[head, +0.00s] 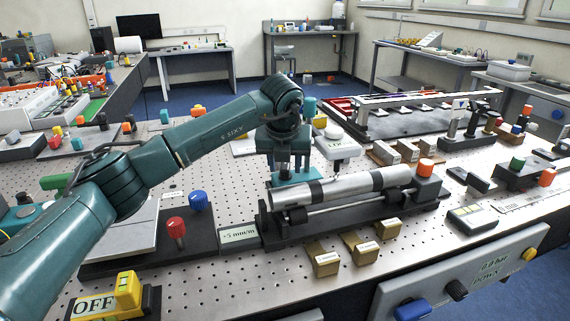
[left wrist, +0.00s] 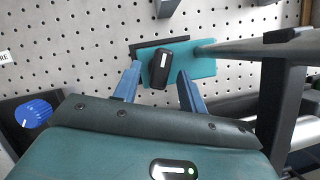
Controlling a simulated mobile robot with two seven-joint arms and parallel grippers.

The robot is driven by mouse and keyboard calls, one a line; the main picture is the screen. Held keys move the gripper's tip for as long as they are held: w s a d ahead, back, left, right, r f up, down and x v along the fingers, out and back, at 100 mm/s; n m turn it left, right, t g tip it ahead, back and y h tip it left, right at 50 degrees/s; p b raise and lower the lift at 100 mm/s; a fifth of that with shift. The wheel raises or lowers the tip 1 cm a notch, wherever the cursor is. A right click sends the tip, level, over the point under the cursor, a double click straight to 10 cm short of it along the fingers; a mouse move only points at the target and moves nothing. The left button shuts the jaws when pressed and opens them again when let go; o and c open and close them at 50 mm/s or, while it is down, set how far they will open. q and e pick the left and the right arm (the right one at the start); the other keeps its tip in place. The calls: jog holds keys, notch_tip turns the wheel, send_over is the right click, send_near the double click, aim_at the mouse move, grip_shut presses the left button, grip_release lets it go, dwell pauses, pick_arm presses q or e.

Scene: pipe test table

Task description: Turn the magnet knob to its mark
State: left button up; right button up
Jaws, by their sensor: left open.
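A black rounded bar-shaped knob (left wrist: 169,64) with small pale markings lies on a teal plate (left wrist: 206,62) in the left wrist view; I take it for the magnet knob. The teal plate also shows in the head view (head: 311,173), just behind the silver pipe, but the knob is hidden there. My left gripper (head: 288,167) points down over that plate. In the left wrist view its blue fingers (left wrist: 158,72) are apart, with the knob just beyond and between their tips. I cannot tell whether they touch it. My right gripper is not in view.
The silver pipe (head: 345,187) on its black stand lies close in front of my left gripper. A white round-headed device (head: 338,148) stands right behind it. Red (head: 175,228) and blue (head: 198,200) knobs stand to the left.

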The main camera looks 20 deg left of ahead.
pick_arm(q)
jog(key=b+v, duration=0.1)
jog(key=v, duration=1.1)
jog(key=shift+r, duration=0.35)
jog(key=shift+o, duration=0.5)
jog(key=shift+s, duration=0.1)
